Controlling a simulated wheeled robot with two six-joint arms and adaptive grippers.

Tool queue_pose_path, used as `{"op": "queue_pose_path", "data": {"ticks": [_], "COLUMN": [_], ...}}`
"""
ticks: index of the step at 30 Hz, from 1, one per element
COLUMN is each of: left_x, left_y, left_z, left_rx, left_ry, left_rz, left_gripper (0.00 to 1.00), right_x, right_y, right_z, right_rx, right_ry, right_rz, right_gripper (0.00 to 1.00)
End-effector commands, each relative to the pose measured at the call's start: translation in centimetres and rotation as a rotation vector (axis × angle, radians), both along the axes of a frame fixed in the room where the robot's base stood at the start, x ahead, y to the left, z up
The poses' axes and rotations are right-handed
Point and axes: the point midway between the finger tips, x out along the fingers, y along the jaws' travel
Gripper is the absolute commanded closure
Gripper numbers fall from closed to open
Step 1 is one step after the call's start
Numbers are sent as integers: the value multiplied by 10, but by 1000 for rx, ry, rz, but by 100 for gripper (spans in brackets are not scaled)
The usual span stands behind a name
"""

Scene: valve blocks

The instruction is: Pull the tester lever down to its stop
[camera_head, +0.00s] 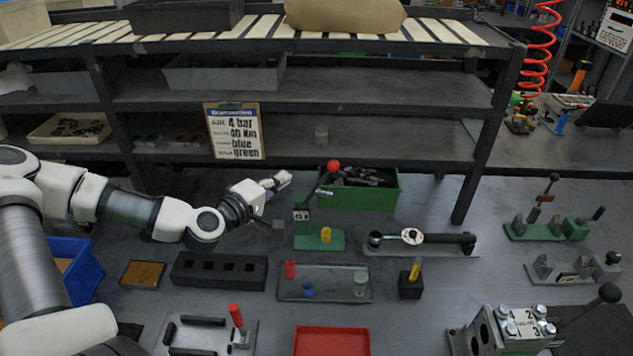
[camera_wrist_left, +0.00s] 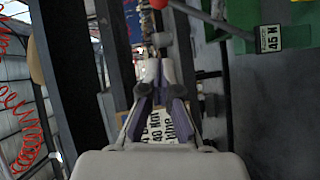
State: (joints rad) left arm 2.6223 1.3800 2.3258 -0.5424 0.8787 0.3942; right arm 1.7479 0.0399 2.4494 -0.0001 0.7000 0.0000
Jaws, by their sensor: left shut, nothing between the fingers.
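The tester is a green device with a label and a yellow part on its base plate (camera_head: 318,241), in the middle of the bench. Its lever rises to the right and ends in a red ball (camera_head: 332,166). In the left wrist view the red ball (camera_wrist_left: 158,3) is at the top edge, and the tester's label (camera_wrist_left: 270,37) reads 45 N. My left gripper (camera_head: 283,181) is shut and empty, left of the ball and slightly lower in the picture, apart from it. Its closed fingertips (camera_wrist_left: 158,66) also show in the wrist view. My right gripper is not in view.
A green bin (camera_head: 372,195) of dark parts stands behind the lever. A torque wrench (camera_head: 425,238) lies right of the tester. A grey tray (camera_head: 325,290) and a black block (camera_head: 218,271) are in front. A shelf rack with a clipboard (camera_head: 234,133) stands behind.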

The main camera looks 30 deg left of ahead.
Motion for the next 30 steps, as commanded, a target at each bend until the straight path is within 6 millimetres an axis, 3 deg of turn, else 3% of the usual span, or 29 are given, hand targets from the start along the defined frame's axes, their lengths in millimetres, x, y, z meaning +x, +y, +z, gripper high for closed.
{"op": "queue_pose_path", "data": {"ticks": [1, 5, 15, 22, 30], "left_x": [6, 21, 74, 92, 97], "left_y": [0, -2, -6, -28, -32], "left_z": [-7, -8, -8, -12, -14], "left_rx": [11, 11, 11, 6, 0], "left_ry": [2, 0, 2, 1, -1], "left_rz": [-3, -5, -6, -3, 0], "left_gripper": [100, 100, 100, 100, 100], "right_x": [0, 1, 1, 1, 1], "right_y": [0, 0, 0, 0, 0], "right_z": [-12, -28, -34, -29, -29], "right_rx": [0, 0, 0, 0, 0], "right_ry": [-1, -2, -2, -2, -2], "right_rz": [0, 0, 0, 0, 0], "right_gripper": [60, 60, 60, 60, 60]}}
